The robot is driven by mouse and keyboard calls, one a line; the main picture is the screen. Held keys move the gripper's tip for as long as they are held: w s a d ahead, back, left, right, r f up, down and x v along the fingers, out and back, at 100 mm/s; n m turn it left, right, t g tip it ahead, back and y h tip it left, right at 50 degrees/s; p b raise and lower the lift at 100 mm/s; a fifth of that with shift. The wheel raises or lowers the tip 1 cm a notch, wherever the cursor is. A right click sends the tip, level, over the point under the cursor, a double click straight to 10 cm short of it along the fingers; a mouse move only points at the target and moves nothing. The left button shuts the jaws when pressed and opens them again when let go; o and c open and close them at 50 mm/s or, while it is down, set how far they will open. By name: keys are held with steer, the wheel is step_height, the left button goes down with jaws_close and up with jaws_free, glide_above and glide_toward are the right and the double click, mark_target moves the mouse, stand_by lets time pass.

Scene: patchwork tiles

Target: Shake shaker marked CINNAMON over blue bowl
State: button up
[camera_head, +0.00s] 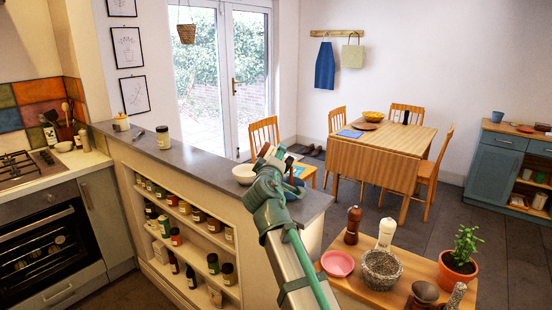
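My gripper (279,155) is over the grey counter (215,160), at the end of my green and grey arm; the arm and its small size hide whether its fingers are open or shut, or hold anything. A small dark jar with a light label (163,138) stands upright on the counter, well left of my gripper. Its label is too small to read, and I cannot make out CINNAMON anywhere. A white bowl (243,175) sits on the counter just left of my gripper. A small blue vessel (497,117) stands on the far-right sideboard; I cannot tell if it is a bowl.
Shelves below the counter hold several jars (175,237). A lidded pot (121,123) stands at the counter's left end. A wooden stand at lower right bears a pink dish (337,263), mills, a mortar (381,269) and a potted plant (458,252). The counter's middle is clear.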

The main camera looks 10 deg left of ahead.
step_height(320, 180, up, 3)
steer(key=shift+f+p, duration=0.1)
steer(key=shift+p, duration=0.65)
steer(key=shift+f+b, duration=1.5)
steer(key=shift+b, duration=0.15)
steer(key=shift+r+p, duration=0.9)
steer(key=shift+r, duration=0.55)
step_height(320, 180, down, 3)
steer(key=shift+r+b, duration=0.1)
steer(key=shift+b, duration=1.1)
step_height(320, 180, up, 3)
steer(key=shift+p, duration=1)
step_height(320, 180, down, 3)
steer(key=b, duration=0.2)
steer(key=shift+b, duration=0.3)
steer(key=shift+r+n+p, duration=0.3)
steer(key=shift+n+p, duration=0.2)
steer(key=shift+p, duration=0.35)
steer(key=shift+r+n+p, duration=0.3)
steer(key=shift+n+p, duration=1.15)
steer(key=shift+p, duration=0.3)
steer(key=shift+r+n+p, duration=0.25)
steer(key=shift+n+p, duration=1.2)
steer(key=shift+p, duration=0.3)
